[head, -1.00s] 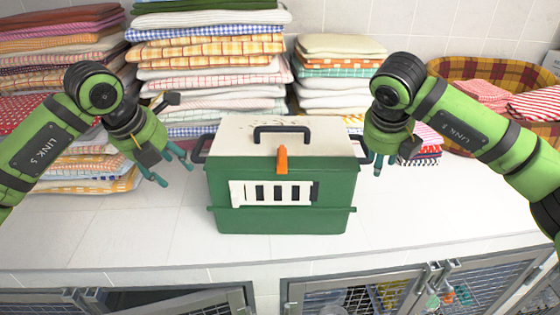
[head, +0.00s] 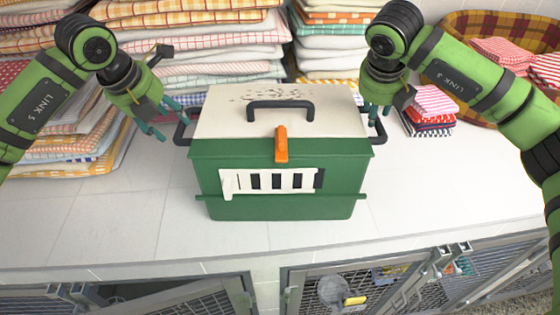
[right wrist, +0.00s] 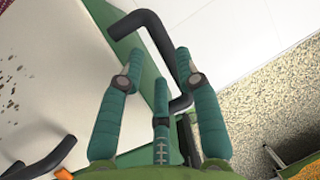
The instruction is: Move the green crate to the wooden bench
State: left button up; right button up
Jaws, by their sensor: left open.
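The green crate (head: 270,206) stands on the white tiled counter in the head view. It has a pale speckled lid, a black top handle, an orange latch and a slatted white front window. Black side handles stick out left (head: 181,130) and right (head: 381,130). My left gripper (head: 170,124) is open beside the left side handle; I cannot tell if they touch. My right gripper (head: 375,116) is at the right side handle. In the right wrist view its fingers (right wrist: 156,75) are spread around that handle (right wrist: 150,28). The wooden bench is not in view.
Folded towel stacks (head: 200,45) stand behind the crate. A small red and striped cloth pile (head: 432,110) and a plaid-lined basket (head: 470,25) are at right. Kennel doors with wire mesh (head: 400,285) lie below the counter's front edge.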

aim_at(178, 128)
pick_arm(q)
jog(key=x, duration=0.4)
jog(key=shift+s+d+f, duration=0.1)
jog(key=shift+f, duration=0.05)
pick_arm(e)
jog(key=x, duration=0.4)
jog(key=shift+s+d+f, duration=0.1)
jog(key=shift+d+f, duration=0.05)
pick_arm(q)
jog(key=shift+w+f, duration=0.25)
jog(key=shift+f, duration=0.1)
pick_arm(e)
jog(key=shift+w+f, duration=0.25)
jog(key=shift+f, duration=0.1)
pick_arm(q)
jog(key=c, duration=0.9)
pick_arm(e)
grip_shut()
pick_arm(q)
jog(key=shift+s+r, duration=0.1)
grip_shut()
pick_arm(e)
jog(key=shift+s, duration=0.1)
pick_arm(q)
jog(key=shift+r, duration=0.2)
pick_arm(e)
jog(key=shift+r, duration=0.25)
